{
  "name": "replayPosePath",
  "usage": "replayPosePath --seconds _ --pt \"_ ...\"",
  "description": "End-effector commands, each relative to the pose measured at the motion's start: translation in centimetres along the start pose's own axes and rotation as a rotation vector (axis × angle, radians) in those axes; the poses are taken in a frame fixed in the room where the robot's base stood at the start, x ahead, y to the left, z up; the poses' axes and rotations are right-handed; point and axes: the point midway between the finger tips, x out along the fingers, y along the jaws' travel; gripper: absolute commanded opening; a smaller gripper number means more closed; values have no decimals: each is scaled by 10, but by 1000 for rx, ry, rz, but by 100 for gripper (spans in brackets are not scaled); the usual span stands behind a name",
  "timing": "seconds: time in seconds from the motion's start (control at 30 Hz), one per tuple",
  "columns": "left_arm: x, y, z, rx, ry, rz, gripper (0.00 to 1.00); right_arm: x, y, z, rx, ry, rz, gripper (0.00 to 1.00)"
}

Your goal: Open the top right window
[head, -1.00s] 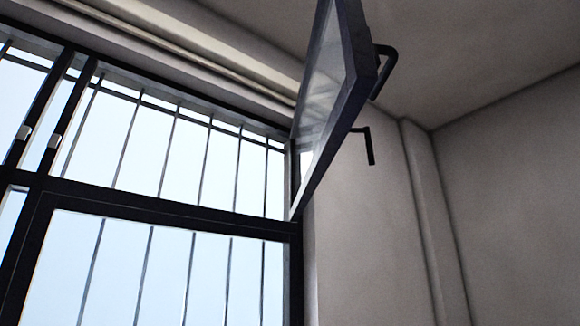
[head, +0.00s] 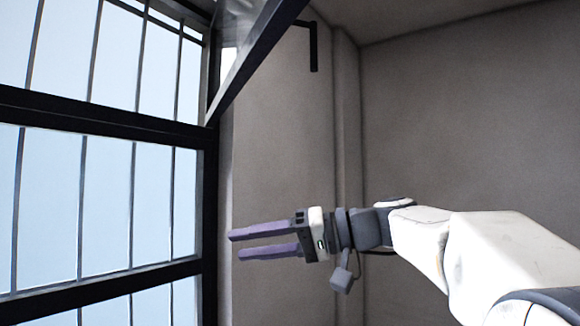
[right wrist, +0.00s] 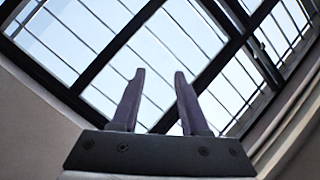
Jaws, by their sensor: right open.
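The top right window (head: 252,62) is a dark-framed pane at the top of the head view. It stands swung out from the wall into the room, and its upper part is cut off. A dark bent handle (head: 314,48) shows to its right. My right gripper (head: 232,244) is below the window, its two purple fingers apart and pointing left, with nothing between them. In the right wrist view the open fingers (right wrist: 160,76) point up toward the barred windows. My left gripper is not in view.
Dark frame bars (head: 100,117) and barred glass (head: 105,200) fill the left side. A grey wall (head: 460,120) with a vertical ridge (head: 347,130) stands behind my arm. The space around my right gripper is clear.

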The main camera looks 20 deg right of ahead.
Motion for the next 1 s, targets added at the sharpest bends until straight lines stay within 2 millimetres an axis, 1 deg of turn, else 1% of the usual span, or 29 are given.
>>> replayPosePath --seconds 0.03,0.07,0.1,0.13,0.17,0.2,0.3,0.4,0.5,0.57,0.67,0.83,1.0 --pt "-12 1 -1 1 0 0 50 -42 -28 -48 -100 121 -51 45" --pt "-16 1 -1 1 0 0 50 -64 -45 -67 -167 180 -85 45" --pt "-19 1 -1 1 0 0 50 -94 -67 -87 -261 250 -124 45" --pt "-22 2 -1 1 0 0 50 -115 -84 -99 -333 296 -148 45" --pt "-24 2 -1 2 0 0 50 -134 -99 -107 -404 337 -169 45" --pt "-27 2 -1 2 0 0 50 -158 -119 -115 -495 384 -192 45" --pt "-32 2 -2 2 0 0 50 -204 -159 -121 -689 462 -229 45" --pt "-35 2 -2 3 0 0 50 -230 -184 -118 -820 501 -248 45" --pt "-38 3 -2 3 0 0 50 -239 -197 -116 -882 517 -257 45" --pt "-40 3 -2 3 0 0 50 -238 -202 -117 -895 519 -261 45" --pt "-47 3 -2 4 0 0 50 -227 -209 -122 -895 518 -266 45" --pt "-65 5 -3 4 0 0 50 -199 -225 -133 -892 517 -268 45" --pt "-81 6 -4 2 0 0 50 -174 -236 -142 -891 517 -266 45"
